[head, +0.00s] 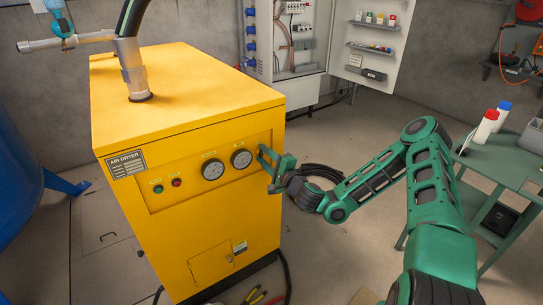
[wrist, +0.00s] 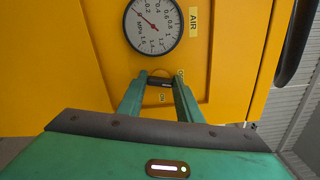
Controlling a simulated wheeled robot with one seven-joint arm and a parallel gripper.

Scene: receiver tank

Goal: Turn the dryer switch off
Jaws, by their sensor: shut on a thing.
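The yellow air dryer (head: 190,110) stands at the left of the head view, its front panel facing me. My gripper (head: 268,160) is at the right end of that panel, beside the right gauge. In the wrist view my gripper (wrist: 160,82) is shut on the dryer switch (wrist: 159,83), a small dark knob below the gauge. The knob sits between the two green fingertips, which partly cover it. A small label shows below it and another at its upper right. In the head view the gripper hides the switch.
Two gauges (head: 212,169) and a green and a red button (head: 177,183) are on the panel. An open electrical cabinet (head: 292,40) is behind. A green cart (head: 505,165) with bottles stands at right. Pliers (head: 255,296) and a cable lie by the dryer's base.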

